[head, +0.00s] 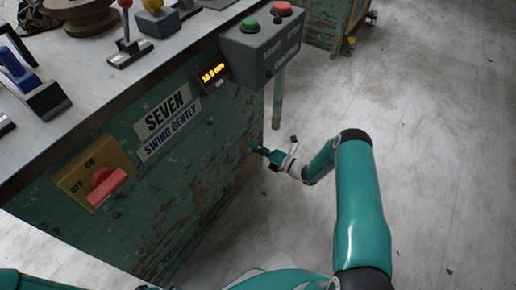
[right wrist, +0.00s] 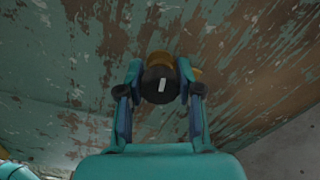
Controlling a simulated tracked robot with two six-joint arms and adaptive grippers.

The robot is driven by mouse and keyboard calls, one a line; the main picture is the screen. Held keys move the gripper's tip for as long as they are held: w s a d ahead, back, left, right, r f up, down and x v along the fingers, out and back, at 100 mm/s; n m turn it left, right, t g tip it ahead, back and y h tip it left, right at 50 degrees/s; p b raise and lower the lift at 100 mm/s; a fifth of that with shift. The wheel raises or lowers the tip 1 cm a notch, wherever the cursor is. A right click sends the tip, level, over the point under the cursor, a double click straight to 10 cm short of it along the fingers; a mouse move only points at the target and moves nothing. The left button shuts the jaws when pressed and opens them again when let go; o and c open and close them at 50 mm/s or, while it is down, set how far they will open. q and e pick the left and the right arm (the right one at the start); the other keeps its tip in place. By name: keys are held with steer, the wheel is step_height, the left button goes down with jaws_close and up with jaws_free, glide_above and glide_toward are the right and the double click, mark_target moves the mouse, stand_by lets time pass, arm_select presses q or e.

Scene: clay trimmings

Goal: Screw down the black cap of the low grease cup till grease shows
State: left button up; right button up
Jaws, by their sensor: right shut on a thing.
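The grease cup's black cap (right wrist: 159,86) with a pale mark on its face sits between the fingers of my right gripper (right wrist: 160,84) in the right wrist view. The gripper is shut on it. Brass-coloured parts of the grease cup (right wrist: 161,59) show behind the cap, against the worn green panel. No grease can be made out. In the head view my right gripper (head: 262,152) reaches low to the side of the green machine, and the cap is too small to tell there. My left gripper is not in view.
The green machine (head: 190,190) carries a red OFF/ON switch (head: 108,185), a lit display (head: 214,73) and a grey button box (head: 262,45). Levers stand on its top. Open concrete floor (head: 440,130) lies to the right.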

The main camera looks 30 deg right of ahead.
steer(key=m, duration=0.2)
steer(key=d+m+b, duration=0.1)
steer(key=m, duration=0.1)
steer(key=shift+f+m, duration=0.15)
steer(key=shift+m, duration=0.15)
steer(key=m+b, duration=0.1)
steer(key=m, duration=0.2)
steer(key=shift+a+m, duration=0.1)
steer(key=shift+m, duration=0.2)
steer(key=o, duration=0.9)
steer(key=shift+f, duration=0.1)
steer(key=shift+o, duration=1.3)
steer(key=shift+a, duration=0.2)
